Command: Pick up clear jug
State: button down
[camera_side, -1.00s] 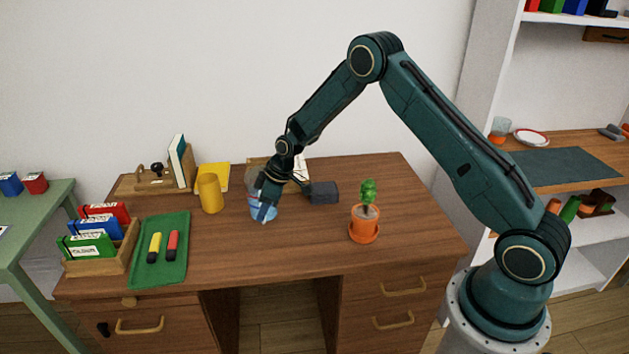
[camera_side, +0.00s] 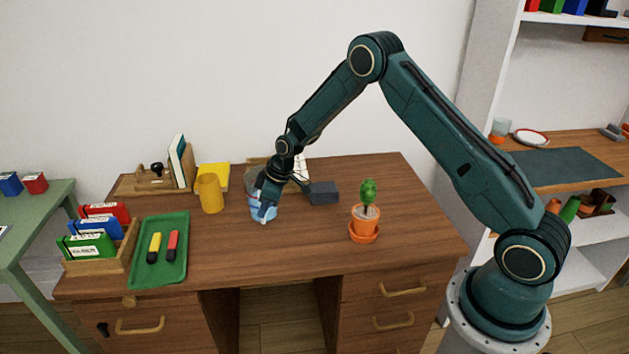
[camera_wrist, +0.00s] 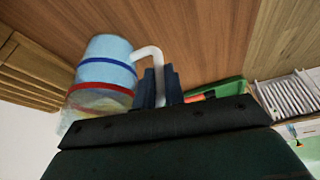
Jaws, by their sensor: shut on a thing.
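The clear jug (camera_side: 256,214) stands upright on the brown desk (camera_side: 310,235), mostly behind my gripper in the side view. In the wrist view the jug (camera_wrist: 106,64) shows a light blue lower part, a blue band, a red band and a clear part. Its white handle (camera_wrist: 148,54) reaches in between my fingers. My gripper (camera_side: 264,213) points down at the jug. In the wrist view the dark fingers of my gripper (camera_wrist: 161,86) are shut on the handle. I cannot tell a gap between the jug and the desk.
A yellow cup (camera_side: 210,194) stands left of the jug. A dark grey box (camera_side: 323,192) and a potted plant (camera_side: 365,215) stand to its right. A green tray (camera_side: 174,272) with two markers lies at the left. The desk's front middle is clear.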

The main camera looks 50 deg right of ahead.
jog(key=shift+r, duration=0.15)
notch_tip(320, 180, up, 20)
dwell(0.7)
jog(key=shift+a, duration=0.1)
dwell(0.4)
